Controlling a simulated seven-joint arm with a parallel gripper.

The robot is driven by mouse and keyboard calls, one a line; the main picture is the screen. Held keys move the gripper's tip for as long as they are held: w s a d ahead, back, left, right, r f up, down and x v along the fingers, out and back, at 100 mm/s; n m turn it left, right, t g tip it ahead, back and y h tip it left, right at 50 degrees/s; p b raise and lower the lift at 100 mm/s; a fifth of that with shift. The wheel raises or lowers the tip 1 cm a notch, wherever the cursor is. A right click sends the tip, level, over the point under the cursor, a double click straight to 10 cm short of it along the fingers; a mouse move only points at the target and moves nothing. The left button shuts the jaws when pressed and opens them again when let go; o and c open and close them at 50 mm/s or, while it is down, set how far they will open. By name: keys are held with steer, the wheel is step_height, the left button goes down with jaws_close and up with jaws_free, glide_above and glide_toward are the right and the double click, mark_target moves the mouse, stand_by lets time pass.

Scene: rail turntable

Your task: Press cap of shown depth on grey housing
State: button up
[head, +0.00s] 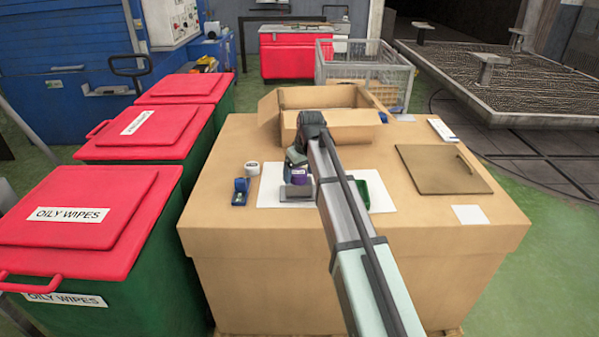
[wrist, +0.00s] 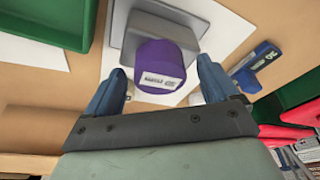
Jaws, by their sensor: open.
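A purple cap (wrist: 163,65) with a white label sits on the grey housing (wrist: 150,30), which has a wide flat base. In the wrist view the cap shows beyond and between the two blue fingers of my gripper (wrist: 160,90). The fingers are apart, and I cannot tell whether they touch the cap. In the head view the purple cap (head: 299,176) and the grey housing (head: 297,192) lie on a white sheet, left of my arm. My gripper (head: 296,158) is close behind and above them, partly hidden by my arm.
A blue tool (wrist: 256,66) lies beside the sheet. A white roll (head: 252,168) and a small blue item (head: 240,191) stand left. A green tray (head: 380,192) is right of my arm. An open carton (head: 350,125) is behind; a brown flat panel (head: 440,170) lies right.

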steer(key=shift+r, duration=0.1)
steer(key=v, duration=1.3)
steer(key=s+f+m+g+y, duration=0.2)
steer(key=s+f+m+y, duration=0.5)
steer(key=s+f, duration=1.15)
steer(key=s+d+f+m+g+h, duration=0.1)
steer(key=s+d+f+h, duration=0.15)
steer(key=f, duration=0.55)
steer(key=s+d+f+g+h, duration=0.1)
steer(key=s+d+f, duration=0.15)
steer(key=f, duration=0.65)
steer(key=s+d+f+m+g+h, duration=0.1)
steer(key=s+f, duration=0.3)
steer(key=f, duration=0.4)
steer(key=s+d+f+n+g+h, duration=0.1)
steer(key=s+d+f, duration=0.3)
steer(key=s+f, duration=0.6)
steer(key=s+d+f+n+g+h, duration=0.1)
steer(key=s+d+f+g+h, duration=0.2)
steer(key=s+f, duration=0.8)
steer(key=s+d, duration=0.2)
steer(key=s, duration=0.4)
